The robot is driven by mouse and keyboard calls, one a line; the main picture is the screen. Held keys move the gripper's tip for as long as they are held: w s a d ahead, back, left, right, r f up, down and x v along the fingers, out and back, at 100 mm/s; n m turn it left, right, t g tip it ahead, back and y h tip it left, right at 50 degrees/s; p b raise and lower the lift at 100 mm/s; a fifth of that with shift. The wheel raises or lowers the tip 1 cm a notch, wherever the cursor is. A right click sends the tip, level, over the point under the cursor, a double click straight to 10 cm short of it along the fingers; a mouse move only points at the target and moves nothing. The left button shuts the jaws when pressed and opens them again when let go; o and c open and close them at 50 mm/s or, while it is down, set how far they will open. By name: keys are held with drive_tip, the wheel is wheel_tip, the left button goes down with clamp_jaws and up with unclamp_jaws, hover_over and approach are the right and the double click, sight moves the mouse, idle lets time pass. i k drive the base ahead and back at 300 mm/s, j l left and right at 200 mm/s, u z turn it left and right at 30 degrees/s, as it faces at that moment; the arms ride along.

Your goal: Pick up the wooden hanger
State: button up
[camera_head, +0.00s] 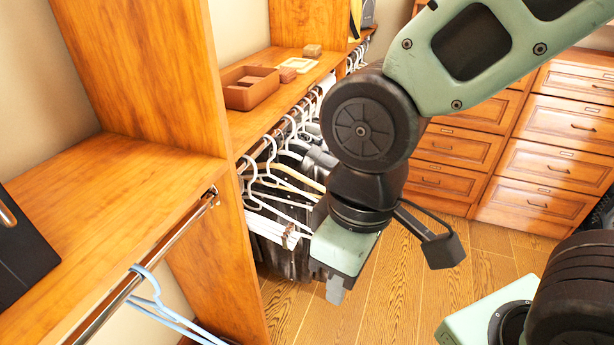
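Several hangers hang on a rail under the middle shelf, left of my arm. Most are white, and one is pale tan and looks like the wooden hanger (290,177); its right part runs close to my arm. A light blue hanger (158,302) hangs alone on the nearer rail at lower left. My gripper (336,291) points down in front of the closet, right of the white hangers and apart from the tan one in the picture. Its fingers show edge-on as one grey shape, so I cannot tell whether they are apart. No held thing shows.
A vertical wooden panel (215,120) separates the two rail sections. The shelf above the hangers bears a brown tray (251,88) and small boxes (312,50). Dark clothes (270,256) hang below. Drawers (550,135) stand at the back right. The wood floor (400,290) is clear.

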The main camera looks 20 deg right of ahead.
sight(275, 164)
drive_tip(key=i+l+z, duration=0.1)
drive_tip(key=i+l, duration=0.6)
drive_tip(key=i, duration=0.05)
